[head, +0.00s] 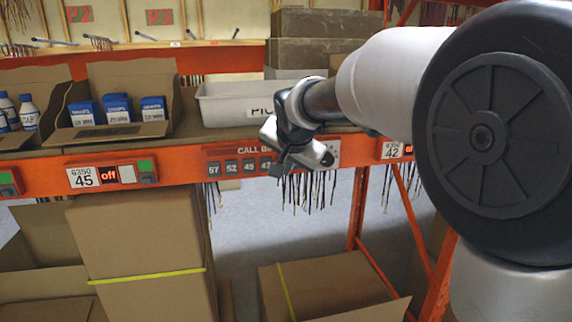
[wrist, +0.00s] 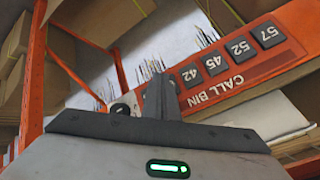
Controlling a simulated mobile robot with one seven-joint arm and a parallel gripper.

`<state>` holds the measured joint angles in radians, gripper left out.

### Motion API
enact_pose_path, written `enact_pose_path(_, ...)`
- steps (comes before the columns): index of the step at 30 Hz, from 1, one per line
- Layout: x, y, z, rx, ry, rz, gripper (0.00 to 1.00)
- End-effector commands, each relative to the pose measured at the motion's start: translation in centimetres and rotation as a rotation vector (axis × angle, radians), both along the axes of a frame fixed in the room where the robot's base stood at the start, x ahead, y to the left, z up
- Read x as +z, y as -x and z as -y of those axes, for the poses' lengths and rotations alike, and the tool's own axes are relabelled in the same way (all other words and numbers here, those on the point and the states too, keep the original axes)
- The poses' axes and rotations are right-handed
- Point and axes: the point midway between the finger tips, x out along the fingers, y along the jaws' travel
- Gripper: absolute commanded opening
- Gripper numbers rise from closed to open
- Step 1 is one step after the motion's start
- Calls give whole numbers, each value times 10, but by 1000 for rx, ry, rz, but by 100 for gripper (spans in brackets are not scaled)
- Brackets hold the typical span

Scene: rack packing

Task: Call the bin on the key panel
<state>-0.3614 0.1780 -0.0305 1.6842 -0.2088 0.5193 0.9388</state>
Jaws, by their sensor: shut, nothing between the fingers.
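The key panel (head: 225,154) is a red plate marked CALL BIN on the orange shelf beam, partly hidden by my gripper in the head view. It appears upside down in the wrist view (wrist: 222,86), with dark keys for 57 (wrist: 268,34), 52 (wrist: 241,49), 45 (wrist: 215,64) and 42 (wrist: 190,76). My gripper (head: 279,171) is shut and empty in front of the panel's right part. In the wrist view its fingertips (wrist: 160,82) are together beside the 42 key and cover the panel beyond it. I cannot tell whether they touch the panel.
A grey bin (head: 225,104) stands on the shelf above the panel. An open carton (head: 90,134) of blue boxes stands to its left. Location plates 45 (head: 84,178) and 42 (head: 391,150) sit on the beam. Cartons (head: 140,245) fill the space below, and cords hang under the beam.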

Motion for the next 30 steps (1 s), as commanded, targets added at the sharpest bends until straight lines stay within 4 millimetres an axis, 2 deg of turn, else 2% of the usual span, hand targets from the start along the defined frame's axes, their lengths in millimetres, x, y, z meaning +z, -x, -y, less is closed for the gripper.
enact_pose_path(30, 0, -8, -2, 0, 0, 0, 0)
